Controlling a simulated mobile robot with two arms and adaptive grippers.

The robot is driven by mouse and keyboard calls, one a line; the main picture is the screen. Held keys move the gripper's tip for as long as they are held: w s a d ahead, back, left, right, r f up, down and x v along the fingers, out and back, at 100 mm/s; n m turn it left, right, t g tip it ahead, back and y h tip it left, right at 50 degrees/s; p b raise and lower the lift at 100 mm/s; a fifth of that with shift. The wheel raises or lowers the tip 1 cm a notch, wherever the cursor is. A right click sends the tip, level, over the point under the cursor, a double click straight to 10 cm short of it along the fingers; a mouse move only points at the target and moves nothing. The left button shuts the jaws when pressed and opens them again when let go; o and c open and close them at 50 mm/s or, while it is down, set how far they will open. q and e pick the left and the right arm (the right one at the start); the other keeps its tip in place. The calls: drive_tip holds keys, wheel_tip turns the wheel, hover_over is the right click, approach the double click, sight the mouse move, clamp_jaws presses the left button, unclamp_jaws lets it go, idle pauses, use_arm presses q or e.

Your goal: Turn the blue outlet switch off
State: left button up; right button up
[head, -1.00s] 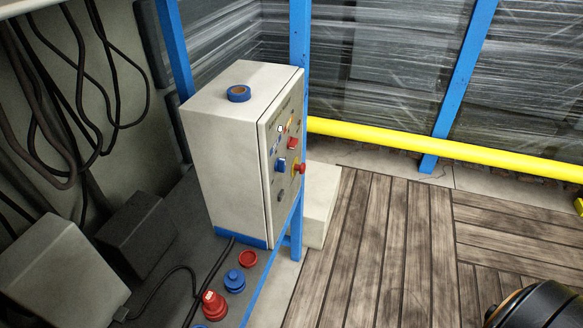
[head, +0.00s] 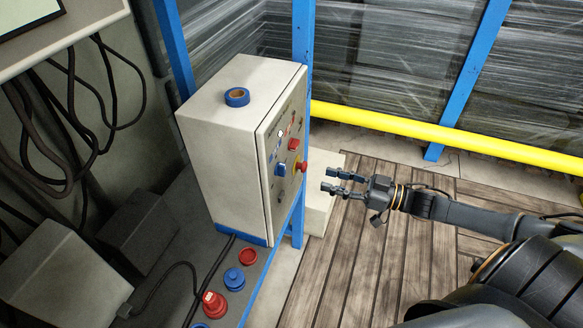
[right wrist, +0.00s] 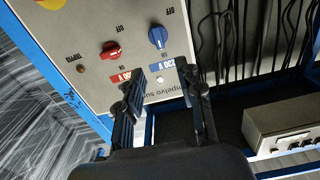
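The blue switch (head: 280,169) is on the front panel of the grey control box (head: 222,150). It also shows in the right wrist view as a blue rotary knob (right wrist: 158,37) with a blue label; I cannot tell for sure which way it is set. A red switch (right wrist: 110,50) sits beside it with a red label. My right gripper (head: 328,180) is in front of the panel, to the right of the box, apart from it. In the right wrist view its two fingers (right wrist: 160,80) are spread and empty, below the two knobs. My left gripper is not in view.
A blue tape roll (head: 237,97) lies on the box. Red and blue plugs (head: 234,279) stand by its foot. A blue post (head: 303,60) stands close by the panel; a yellow rail (head: 440,133) runs behind.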

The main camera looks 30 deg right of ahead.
sight(285, 168)
drive_tip(key=p+x, duration=0.1)
drive_tip(key=x, duration=1)
drive_tip(key=shift+w+a+p, duration=0.15)
drive_tip(key=shift+w+p, duration=0.05)
drive_tip(key=shift+p, duration=0.15)
clamp_jaws()
